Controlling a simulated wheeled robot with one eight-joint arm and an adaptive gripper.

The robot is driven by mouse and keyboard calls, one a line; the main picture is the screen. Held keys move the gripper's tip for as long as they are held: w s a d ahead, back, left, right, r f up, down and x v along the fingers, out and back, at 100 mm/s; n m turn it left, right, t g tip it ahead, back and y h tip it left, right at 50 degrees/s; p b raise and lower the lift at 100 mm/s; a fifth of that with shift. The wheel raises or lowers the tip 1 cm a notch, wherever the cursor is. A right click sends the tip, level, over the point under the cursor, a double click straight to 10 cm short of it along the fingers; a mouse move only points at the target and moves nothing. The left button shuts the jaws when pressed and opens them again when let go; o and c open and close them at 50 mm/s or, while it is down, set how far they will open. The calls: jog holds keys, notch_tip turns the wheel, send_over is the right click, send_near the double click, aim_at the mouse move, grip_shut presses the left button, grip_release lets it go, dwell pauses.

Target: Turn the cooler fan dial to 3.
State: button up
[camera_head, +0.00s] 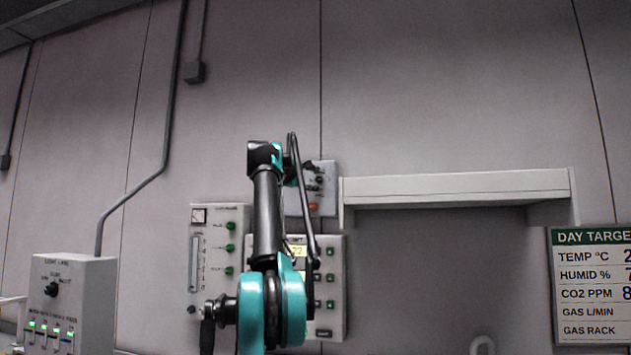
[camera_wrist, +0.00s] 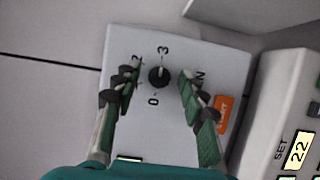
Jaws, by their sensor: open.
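The cooler fan dial (camera_wrist: 160,77) is a small black knob on a pale wall panel (camera_wrist: 210,60) in the wrist view. A "3" is printed just above it and a "0" below it. A pale mark at the knob's top seems to face the "3", but the exact setting is hard to tell. My gripper (camera_wrist: 158,78) is open, with one finger on each side of the knob and gaps showing. The left finger partly covers another number. In the head view the panel (camera_head: 328,203) is partly hidden behind my arm.
An orange label or button (camera_wrist: 224,112) sits right of the knob. A set-point unit with a "22" display (camera_wrist: 298,150) stands at the right. In the head view, a white shelf (camera_head: 455,187) juts out right of the panel, and a flow-meter panel (camera_head: 207,265) hangs left.

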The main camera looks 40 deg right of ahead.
jog(key=v, duration=1.2)
dwell(0.3)
jog(key=a+f+m+y, duration=0.1)
jog(key=a+f+y, duration=0.25)
jog(key=f, duration=1.25)
jog(key=s+a+f+m+g+y, duration=0.15)
jog(key=a+f, duration=0.25)
jog(key=f, duration=1.1)
jog(key=a+f+t+y, duration=0.1)
jog(key=a+f+y, duration=0.3)
jog(key=f, duration=1.2)
jog(key=s+a+f+y, duration=0.2)
jog(key=s+a+f, duration=0.4)
jog(key=f, duration=0.5)
jog(key=s+a+f+y, duration=0.3)
jog(key=s+a+f, duration=0.4)
jog(key=f, duration=0.5)
jog(key=s+a+f+y, duration=0.3)
jog(key=s+a+f, duration=0.4)
jog(key=s+f, duration=0.3)
jog(key=shift+f+m+g, duration=0.45)
jog(key=shift+f, duration=0.25)
